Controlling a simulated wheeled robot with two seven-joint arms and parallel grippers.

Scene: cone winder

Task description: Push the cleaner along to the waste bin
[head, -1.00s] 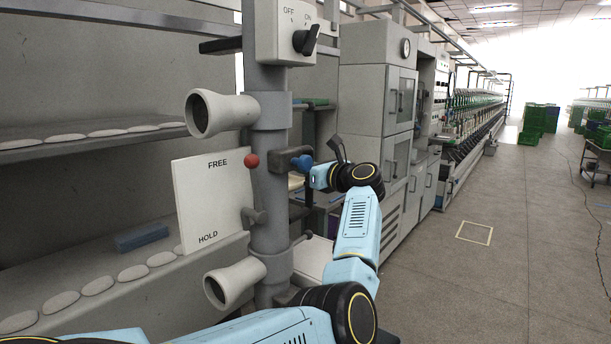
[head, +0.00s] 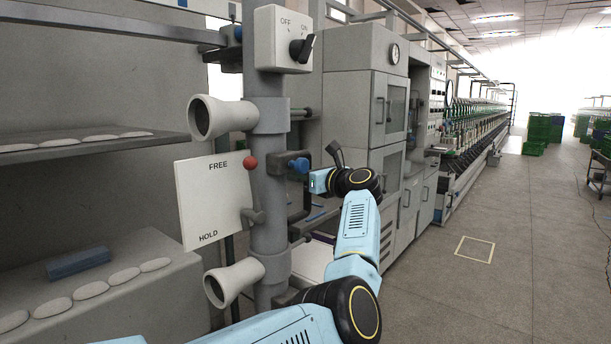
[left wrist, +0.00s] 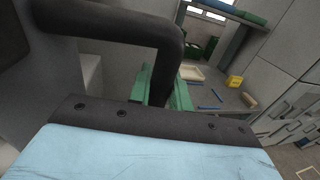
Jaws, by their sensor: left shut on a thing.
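The cleaner is a grey column (head: 269,170) with two pale nozzles (head: 218,117), an OFF/ON switch box (head: 283,40) and a white FREE/HOLD plate (head: 213,200). A red knob (head: 250,162) sits at the FREE end. A dark handle (head: 278,164) sticks out from the column's right side. My left gripper (head: 300,166) is shut on this handle. In the left wrist view its green fingers (left wrist: 166,88) lie at both sides of the handle's dark bent bar (left wrist: 120,30). I cannot make out a waste bin. My right gripper is out of view.
Shelves with pale pads and a blue block (head: 78,264) are at left. Grey cabinets (head: 365,95) stand close beyond my arm. A bench with a yellow box (left wrist: 235,81) shows in the left wrist view. The floor at right is open, with a marked square (head: 475,249).

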